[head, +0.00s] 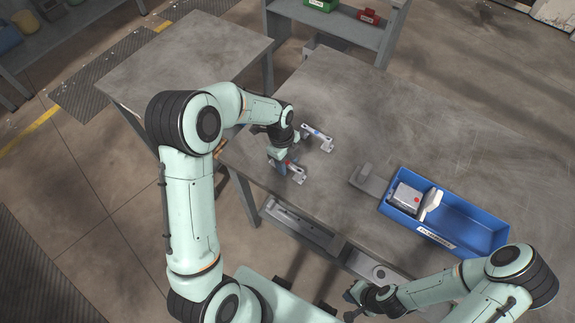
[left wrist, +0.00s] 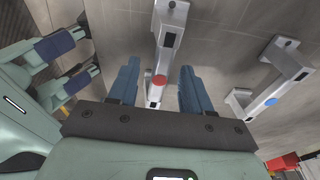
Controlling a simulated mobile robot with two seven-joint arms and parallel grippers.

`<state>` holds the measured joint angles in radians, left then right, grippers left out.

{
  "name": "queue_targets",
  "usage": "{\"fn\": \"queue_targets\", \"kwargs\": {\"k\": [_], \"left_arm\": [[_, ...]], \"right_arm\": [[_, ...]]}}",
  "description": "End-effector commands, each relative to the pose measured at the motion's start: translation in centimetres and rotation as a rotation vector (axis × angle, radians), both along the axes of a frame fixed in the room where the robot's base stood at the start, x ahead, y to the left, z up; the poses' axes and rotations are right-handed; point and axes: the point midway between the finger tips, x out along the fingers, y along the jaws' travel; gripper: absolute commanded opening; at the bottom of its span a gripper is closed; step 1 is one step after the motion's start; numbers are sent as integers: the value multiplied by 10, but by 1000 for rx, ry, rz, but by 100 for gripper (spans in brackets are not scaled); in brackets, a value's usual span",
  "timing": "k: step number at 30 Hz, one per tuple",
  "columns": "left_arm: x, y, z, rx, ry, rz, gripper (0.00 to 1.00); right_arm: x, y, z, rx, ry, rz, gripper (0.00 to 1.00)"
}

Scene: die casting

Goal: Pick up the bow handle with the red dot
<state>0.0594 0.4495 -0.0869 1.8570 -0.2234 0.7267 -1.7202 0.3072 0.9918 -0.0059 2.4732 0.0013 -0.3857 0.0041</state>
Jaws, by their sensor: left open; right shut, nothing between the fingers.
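The bow handle with the red dot (left wrist: 163,60) is a silver-grey bracket on the table. In the left wrist view it lies between the two blue fingers of my left gripper (left wrist: 158,88), with clear space on both sides. In the head view this handle (head: 297,173) is partly hidden by my left gripper (head: 283,164), which is open over it. A second bow handle, with a blue dot (left wrist: 268,88), lies apart to the right; it also shows in the head view (head: 318,138). My right gripper (head: 357,298) is shut and empty at the bottom, away from the handles.
A grey metal piece (head: 371,180) lies left of the bin. The table's far middle is clear.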

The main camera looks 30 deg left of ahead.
Motion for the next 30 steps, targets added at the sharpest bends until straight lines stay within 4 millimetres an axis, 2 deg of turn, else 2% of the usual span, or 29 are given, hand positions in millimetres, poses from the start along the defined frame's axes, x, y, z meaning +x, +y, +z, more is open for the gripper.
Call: {"fn": "queue_targets", "kwargs": {"k": [3, 10, 11, 15, 25, 30], "left_arm": [[-1, -2, -11, 0, 1, 0, 49], [-1, -2, -12, 0, -1, 0, 49], [-1, -2, -12, 0, -1, 0, 46], [-1, -2, -12, 0, 0, 0, 0], [0, -2, -11, 0, -3, 0, 0], [1, -1, -1, -1, -5, 1, 0]], "right_arm": [[0, 0, 0, 0, 0, 0, 0], [0, 0, 0, 0, 0, 0, 0], [0, 0, 0, 0, 0, 0, 0], [0, 0, 0, 0, 0, 0, 0], [0, 0, 0, 0, 0, 0, 0], [0, 0, 0, 0, 0, 0, 0]]}}
